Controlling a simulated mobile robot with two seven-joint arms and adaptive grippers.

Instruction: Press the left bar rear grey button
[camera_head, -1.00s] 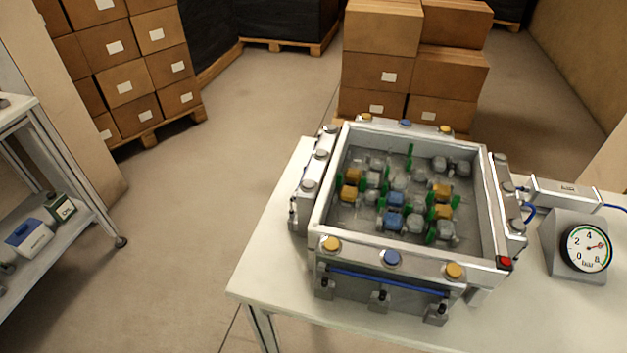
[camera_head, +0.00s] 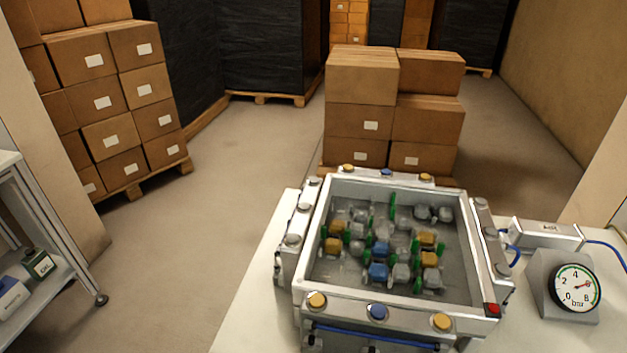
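A grey open-topped box (camera_head: 487,246) with bars along its sides stands on a white table. The left bar (camera_head: 298,222) carries several grey buttons in a row. Its rear grey button (camera_head: 315,181) sits at the far end, near the box's back left corner. A middle grey button (camera_head: 304,206) and a front grey button (camera_head: 292,239) lie nearer on the same bar. Neither of my grippers is in view, and nothing touches the bar.
Small grey, blue and orange parts fill the box. The front bar has orange and blue buttons (camera_head: 377,312). A red button (camera_head: 492,310) is at the front right corner. A pressure gauge (camera_head: 576,288) stands right. Stacked cartons (camera_head: 360,120) stand behind; a shelf (camera_head: 45,225) is left.

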